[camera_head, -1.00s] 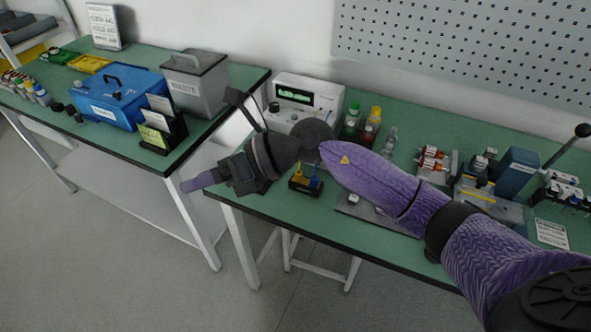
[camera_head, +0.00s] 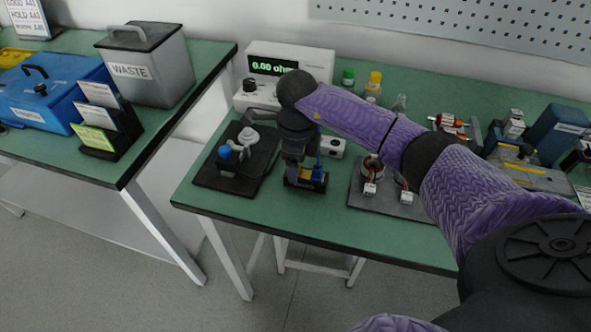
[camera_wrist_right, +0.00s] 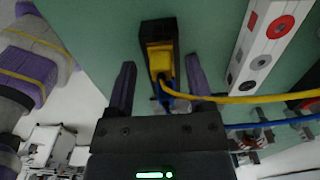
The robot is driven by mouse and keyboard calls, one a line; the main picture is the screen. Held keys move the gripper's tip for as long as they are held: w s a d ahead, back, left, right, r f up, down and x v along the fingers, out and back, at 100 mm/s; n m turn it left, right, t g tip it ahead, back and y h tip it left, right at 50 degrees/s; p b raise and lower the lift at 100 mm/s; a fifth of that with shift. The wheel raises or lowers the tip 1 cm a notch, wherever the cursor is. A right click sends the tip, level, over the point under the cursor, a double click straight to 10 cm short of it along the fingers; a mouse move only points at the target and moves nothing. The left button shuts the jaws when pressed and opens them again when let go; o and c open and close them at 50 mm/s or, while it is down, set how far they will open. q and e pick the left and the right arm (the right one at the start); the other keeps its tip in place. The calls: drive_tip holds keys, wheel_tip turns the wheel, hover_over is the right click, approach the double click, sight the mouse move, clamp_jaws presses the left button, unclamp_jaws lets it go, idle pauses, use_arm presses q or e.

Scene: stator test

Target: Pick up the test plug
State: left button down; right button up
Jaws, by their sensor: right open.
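The test plug (camera_head: 319,176) is yellow and blue and stands in a small black holder (camera_head: 304,186) near the front edge of the green bench. In the right wrist view the yellow plug (camera_wrist_right: 159,62) sits in the black holder (camera_wrist_right: 158,30), with a yellow and a blue cable running off to the right. My right gripper (camera_head: 295,168) points down at the holder and partly covers the plug in the head view. In the wrist view its two purple fingers (camera_wrist_right: 160,80) are apart, one on each side of the plug. My left gripper is not in view.
A meter (camera_head: 285,62) reading "0.00 ohm" stands behind. A black fixture (camera_head: 212,183) is left of the holder; a grey plate (camera_head: 388,207) with wired parts is right. A second bench with a blue box (camera_head: 70,85) and waste bin (camera_head: 165,85) stands left, across a gap.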

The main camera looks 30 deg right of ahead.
drive_tip(key=shift+w+f, duration=0.1)
drive_tip(key=shift+c, duration=1)
clamp_jaws()
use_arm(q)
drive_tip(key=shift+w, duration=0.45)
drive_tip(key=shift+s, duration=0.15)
